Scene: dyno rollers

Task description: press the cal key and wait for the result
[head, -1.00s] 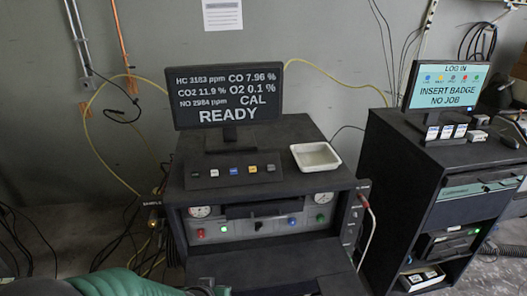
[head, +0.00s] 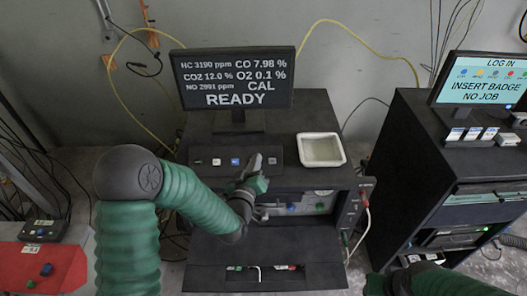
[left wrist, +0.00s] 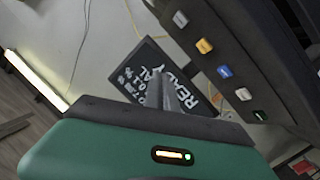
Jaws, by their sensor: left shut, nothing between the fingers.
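The analyser screen (head: 234,80) reads CAL READY with gas values, including CO 7.98 %. Below it is the sloped key panel (head: 207,152) with a row of small keys, including a white key (head: 216,162) and a blue key (head: 235,162). The key labels are too small to read. My left gripper (head: 257,162) is shut and empty over the right part of the panel, hiding some keys; contact cannot be told. In the left wrist view its fingers (left wrist: 172,95) are together, left of the key row. My right gripper (head: 384,285) is partly visible at the bottom edge.
A white tray (head: 321,150) lies right of the panel on the dark cabinet. A second cabinet (head: 410,170) with an INSERT BADGE screen (head: 485,80) stands right. A red box (head: 40,268) with buttons is at lower left. Cables hang along the wall.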

